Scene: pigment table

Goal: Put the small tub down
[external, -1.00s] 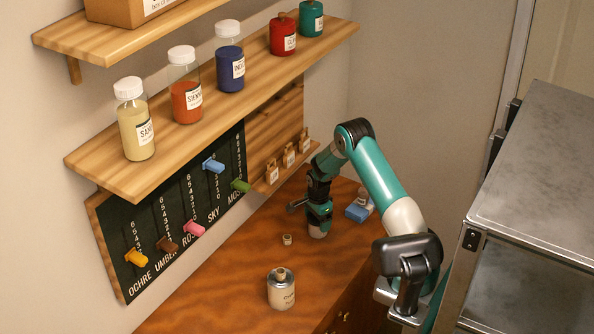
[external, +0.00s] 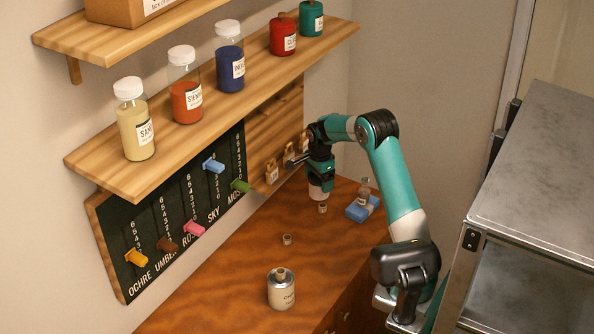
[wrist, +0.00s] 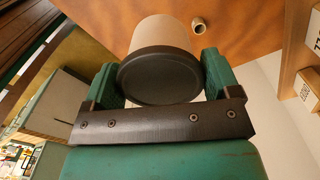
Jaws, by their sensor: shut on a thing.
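My gripper (external: 320,176) is shut on the small tub, with a green finger on each side of it in the wrist view (wrist: 160,75). The small tub (wrist: 163,33) is a pale beige cylinder with a dark round end facing the wrist camera. In the external view, only the tub's pale lower part (external: 318,193) shows below the fingers. It is held over the far part of the wooden table (external: 245,265), near the peg rack. The gap under it is hard to judge from this angle.
Two small round pieces stand on the table, one near my gripper (external: 323,208) and one nearer the middle (external: 287,239). A labelled tin (external: 281,292) stands at the front. A blue block (external: 359,210) with a small bottle is at right. A shelf of jars (external: 210,110) overhangs at left.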

